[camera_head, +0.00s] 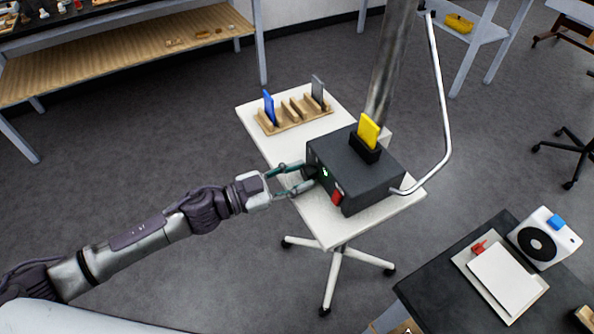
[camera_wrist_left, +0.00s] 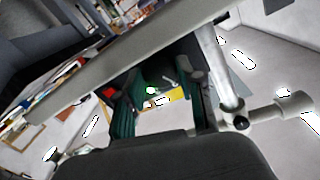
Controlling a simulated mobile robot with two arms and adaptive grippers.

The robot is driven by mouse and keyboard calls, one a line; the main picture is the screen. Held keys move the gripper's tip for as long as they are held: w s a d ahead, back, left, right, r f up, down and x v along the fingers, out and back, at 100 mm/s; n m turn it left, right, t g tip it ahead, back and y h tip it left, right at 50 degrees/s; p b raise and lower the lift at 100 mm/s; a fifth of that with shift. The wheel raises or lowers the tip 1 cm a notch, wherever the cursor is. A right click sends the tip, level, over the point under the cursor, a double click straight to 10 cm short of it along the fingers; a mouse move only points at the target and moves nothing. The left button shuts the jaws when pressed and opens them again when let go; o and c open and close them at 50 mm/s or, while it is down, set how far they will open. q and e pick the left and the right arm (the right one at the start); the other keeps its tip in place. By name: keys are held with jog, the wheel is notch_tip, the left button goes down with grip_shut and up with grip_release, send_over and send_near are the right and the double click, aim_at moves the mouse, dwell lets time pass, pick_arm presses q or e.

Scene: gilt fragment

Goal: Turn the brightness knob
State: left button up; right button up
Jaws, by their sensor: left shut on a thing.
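The black control box (camera_head: 370,185) sits on a small white table. A dark round knob (camera_head: 308,173) is on its front-left face, beside a small green light (camera_head: 324,172) and a red switch (camera_head: 337,196). My left gripper (camera_head: 305,176) reaches in from the left, its teal fingers shut on the knob, one above and one below. The fingers partly hide the knob. My right gripper is not in view.
A yellow card (camera_head: 368,131) stands in a slot on the box. A wooden rack (camera_head: 291,118) with blue and grey cards is behind on the white table (camera_head: 262,128). A metal pole (camera_head: 391,62) and bent rod (camera_head: 446,110) rise at the right. A dark table (camera_head: 425,291) is at lower right.

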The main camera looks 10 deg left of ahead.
pick_arm(q)
jog(key=shift+m+p, duration=0.5)
jog(key=shift+m, duration=0.8)
jog(key=o, duration=1.1)
jog(key=shift+o, duration=0.2)
